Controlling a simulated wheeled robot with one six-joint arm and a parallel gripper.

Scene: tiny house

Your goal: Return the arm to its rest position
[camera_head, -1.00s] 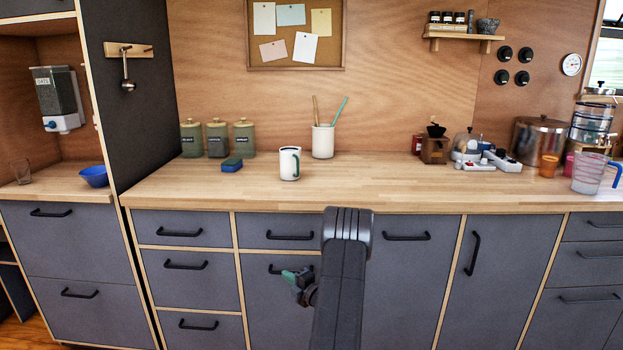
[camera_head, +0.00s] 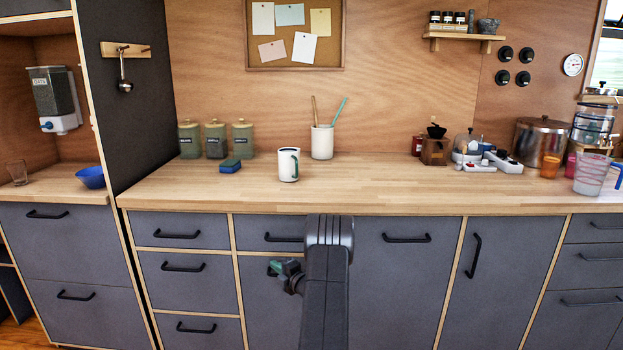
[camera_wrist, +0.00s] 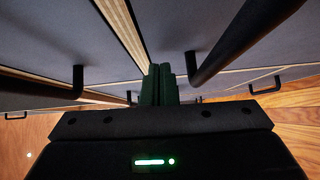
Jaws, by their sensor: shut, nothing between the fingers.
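My gripper (camera_head: 284,267) is low in front of the dark grey drawer fronts, below the counter edge, partly hidden behind my own arm. In the wrist view its green fingers (camera_wrist: 159,85) are together, with nothing seen between them. My arm rises in the middle of the head view, its bent joint just under the counter's front edge.
Black handles (camera_wrist: 236,44) stick out from the cabinet fronts close around the fingers. On the wooden counter (camera_head: 370,186) stand a white mug (camera_head: 287,166), a blue-green sponge (camera_head: 230,166), several canisters and a holder (camera_head: 322,143) with two sticks. The counter's middle right is clear.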

